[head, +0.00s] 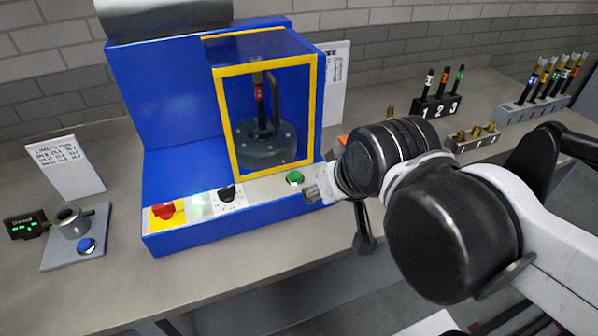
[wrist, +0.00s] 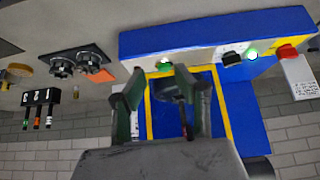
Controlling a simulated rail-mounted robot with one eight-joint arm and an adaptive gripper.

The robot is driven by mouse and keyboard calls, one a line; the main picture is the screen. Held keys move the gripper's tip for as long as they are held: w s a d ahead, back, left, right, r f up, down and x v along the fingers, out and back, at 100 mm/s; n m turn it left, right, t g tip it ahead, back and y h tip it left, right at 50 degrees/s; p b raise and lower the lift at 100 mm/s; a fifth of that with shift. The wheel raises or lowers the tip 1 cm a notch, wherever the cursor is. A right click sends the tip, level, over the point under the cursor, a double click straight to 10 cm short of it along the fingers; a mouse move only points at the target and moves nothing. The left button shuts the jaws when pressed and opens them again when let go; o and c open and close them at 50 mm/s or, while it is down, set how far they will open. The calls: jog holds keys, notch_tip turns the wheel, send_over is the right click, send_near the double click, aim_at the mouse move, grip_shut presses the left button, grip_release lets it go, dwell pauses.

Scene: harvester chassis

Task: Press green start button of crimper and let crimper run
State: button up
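The blue crimper (head: 170,130) stands on the bench with a yellow-framed clear guard (head: 222,120). Behind the guard are a dark round base (head: 268,150) and an upright part with a red band (head: 259,92). The green start button (head: 294,178) is on the sloped front panel, below the guard; it also shows in the wrist view (wrist: 165,66). My gripper (head: 335,212) is just right of the button in the head view, apart from it. In the wrist view its fingers (wrist: 161,74) stand apart, one on each side of the button, with nothing held.
The panel also carries a black dial (head: 228,193), a lit green lamp (head: 200,205) and a red button (head: 163,211) on yellow. A small grey fixture (head: 73,222) stands left. Numbered holders (head: 436,107) stand right. The bench front is clear.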

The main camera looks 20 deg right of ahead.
jog(key=shift+c, duration=0.4)
grip_shut()
dwell(1.3)
